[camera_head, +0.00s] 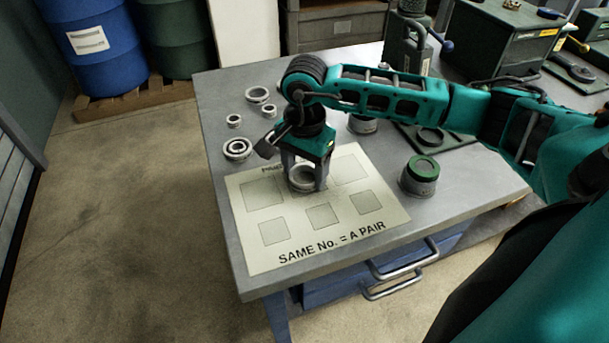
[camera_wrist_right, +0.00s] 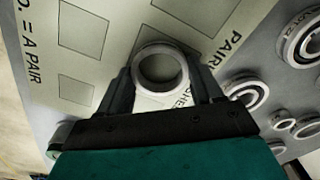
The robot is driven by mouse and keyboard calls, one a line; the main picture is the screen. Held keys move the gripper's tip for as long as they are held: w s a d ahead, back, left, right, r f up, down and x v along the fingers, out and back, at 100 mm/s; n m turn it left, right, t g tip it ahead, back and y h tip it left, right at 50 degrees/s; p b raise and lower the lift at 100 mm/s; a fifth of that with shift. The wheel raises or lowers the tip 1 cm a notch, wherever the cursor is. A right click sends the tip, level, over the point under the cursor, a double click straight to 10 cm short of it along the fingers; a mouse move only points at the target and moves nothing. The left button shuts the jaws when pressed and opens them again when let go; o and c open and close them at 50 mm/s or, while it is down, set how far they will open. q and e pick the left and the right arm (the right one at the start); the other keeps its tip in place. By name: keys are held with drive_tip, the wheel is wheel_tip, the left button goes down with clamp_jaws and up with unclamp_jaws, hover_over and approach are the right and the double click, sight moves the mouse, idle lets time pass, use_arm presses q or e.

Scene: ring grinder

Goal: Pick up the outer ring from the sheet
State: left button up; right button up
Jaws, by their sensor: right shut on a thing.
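The outer ring (camera_head: 300,178) is a pale grey metal ring at the top middle of the printed sheet (camera_head: 280,252). My right gripper (camera_head: 305,180) points down over the sheet and is shut on the ring, with a finger on each side. In the right wrist view the ring (camera_wrist_right: 161,68) shows between the two fingertips (camera_wrist_right: 160,80), over the pale sheet (camera_wrist_right: 120,14). I cannot tell whether the ring touches the sheet or is just above it. My left gripper is not in view.
Several loose rings and bearings, such as a bearing (camera_head: 237,149), lie on the grey table (camera_head: 222,105) left of the sheet. A green-topped cylinder (camera_head: 421,174) stands right of the sheet. Green machines (camera_head: 505,45) stand at the back right. The sheet's printed squares are empty.

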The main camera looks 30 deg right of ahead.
drive_tip(key=c, duration=0.5)
drive_tip(key=shift+r, duration=0.2)
